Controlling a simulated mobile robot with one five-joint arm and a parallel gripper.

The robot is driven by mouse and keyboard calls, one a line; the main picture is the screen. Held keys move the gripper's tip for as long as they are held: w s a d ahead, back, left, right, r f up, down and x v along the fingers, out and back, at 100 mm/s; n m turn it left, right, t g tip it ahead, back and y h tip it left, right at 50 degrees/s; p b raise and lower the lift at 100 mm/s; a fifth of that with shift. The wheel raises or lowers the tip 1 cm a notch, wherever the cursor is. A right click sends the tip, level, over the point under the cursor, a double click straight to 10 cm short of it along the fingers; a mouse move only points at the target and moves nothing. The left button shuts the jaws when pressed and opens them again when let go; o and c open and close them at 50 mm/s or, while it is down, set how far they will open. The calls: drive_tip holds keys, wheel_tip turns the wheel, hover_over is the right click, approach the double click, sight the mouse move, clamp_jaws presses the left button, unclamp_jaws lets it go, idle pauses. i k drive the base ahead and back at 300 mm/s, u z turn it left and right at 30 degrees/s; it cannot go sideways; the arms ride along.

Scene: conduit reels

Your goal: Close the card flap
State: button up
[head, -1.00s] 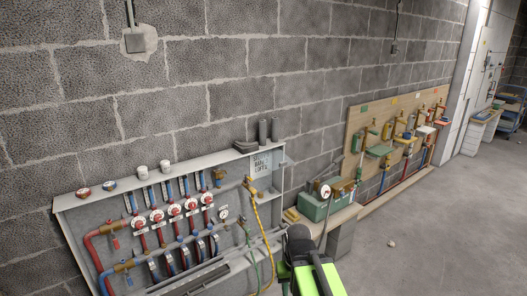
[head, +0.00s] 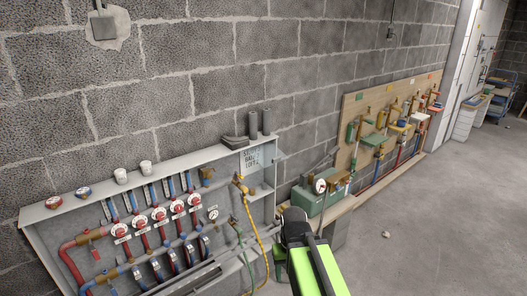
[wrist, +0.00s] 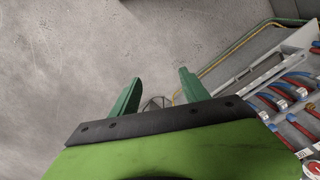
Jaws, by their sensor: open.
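A white card (head: 251,161) with dark hand lettering is on the back of the manifold cabinet, near its top right corner. A small grey plate (head: 280,157) juts out to the right of the card; it looks like the flap standing open, but it is too small to be sure. My gripper (wrist: 160,90) is open and empty in the wrist view, its two green fingers apart above the floor. In the head view, my arm is at the lower middle, below and right of the card and well apart from it. The card is not visible in the wrist view.
The grey cabinet (head: 118,188) holds red and blue pipes and several red-and-white dials. A yellow hose (head: 258,225) hangs by its right side. A green toolbox (head: 312,200) stands right of it, before a wooden valve board (head: 350,150). The floor (head: 440,220) at right is mostly clear.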

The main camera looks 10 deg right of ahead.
sight(278, 159)
drive_tip(key=u, duration=0.4)
drive_tip(key=k, duration=1.35)
drive_tip(key=z, duration=0.1)
drive_tip(key=i, duration=2.2)
drive_tip(key=u, duration=0.85)
